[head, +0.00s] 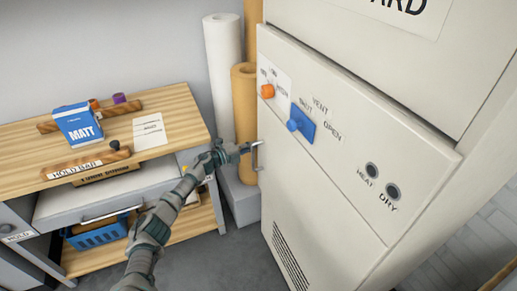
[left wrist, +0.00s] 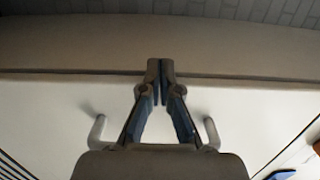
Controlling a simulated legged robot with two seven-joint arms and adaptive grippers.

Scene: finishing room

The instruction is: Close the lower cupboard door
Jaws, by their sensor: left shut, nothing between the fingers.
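The tall cream cupboard (head: 400,150) stands on the right in the head view. Its lower door (head: 310,215) has a vent grille low down and a grey bar handle (head: 256,156) at its left edge. Whether the door is flush or slightly ajar I cannot tell. My left gripper (head: 240,149) is at this handle, with its fingers together and empty. In the left wrist view the gripper (left wrist: 160,70) lies between the two bent ends of the handle (left wrist: 97,132), its tips near a dark seam along the pale door (left wrist: 45,105). Contact is unclear. My right gripper is out of view.
A control panel (head: 335,135) with orange and blue switches sits above the door. White (head: 222,60) and tan (head: 245,110) rolls stand left of the cupboard. A wooden bench (head: 180,105) holds a blue MATT box (head: 79,126). Grey floor lies in front.

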